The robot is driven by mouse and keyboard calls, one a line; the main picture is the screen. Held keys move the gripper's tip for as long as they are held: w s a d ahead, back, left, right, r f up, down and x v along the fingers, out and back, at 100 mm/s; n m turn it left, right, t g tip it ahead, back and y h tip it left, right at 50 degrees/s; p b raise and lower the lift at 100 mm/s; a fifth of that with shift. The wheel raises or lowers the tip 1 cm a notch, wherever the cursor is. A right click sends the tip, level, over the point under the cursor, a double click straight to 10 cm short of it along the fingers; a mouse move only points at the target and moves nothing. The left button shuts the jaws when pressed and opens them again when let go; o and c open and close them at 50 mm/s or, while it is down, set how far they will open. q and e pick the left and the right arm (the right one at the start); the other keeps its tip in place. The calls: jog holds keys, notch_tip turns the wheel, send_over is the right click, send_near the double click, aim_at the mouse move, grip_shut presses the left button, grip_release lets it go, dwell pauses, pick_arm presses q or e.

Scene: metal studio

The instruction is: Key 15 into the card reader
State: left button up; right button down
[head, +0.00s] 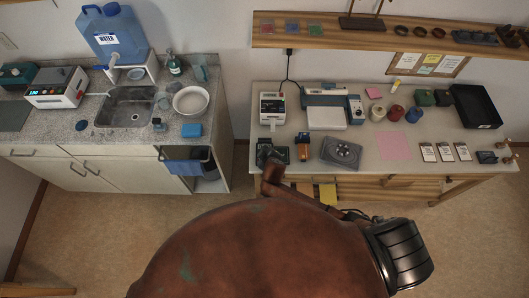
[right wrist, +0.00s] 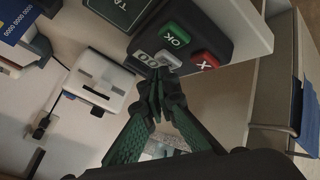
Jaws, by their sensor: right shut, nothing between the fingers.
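The card reader (right wrist: 215,18) shows in the right wrist view as a dark keypad block with a green OK key (right wrist: 174,36), a red X key (right wrist: 204,61) and a pale grey key (right wrist: 160,64) that seems to bear zeros. The number keys for 1 and 5 cannot be made out. My right gripper (right wrist: 157,92) is shut and empty, its tips close by the grey key; contact cannot be told. My left gripper is out of view.
A white printer-like device (head: 272,109) stands behind the reader. An orange-and-dark item (head: 303,146) and a grey disc device (head: 341,151) stand to its right. A blue numbered card (right wrist: 20,22) shows in the right wrist view. A sink counter (head: 60,135) is at left.

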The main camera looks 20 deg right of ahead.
jog(key=shift+f+b, duration=0.3)
jog(key=shift+f, duration=0.25)
jog(key=shift+r, duration=0.1)
dwell(0.5)
jog(key=shift+r+p, duration=0.85)
jog(key=shift+p, duration=0.15)
jog(key=shift+f, duration=0.1)
jog(key=shift+f, duration=0.35)
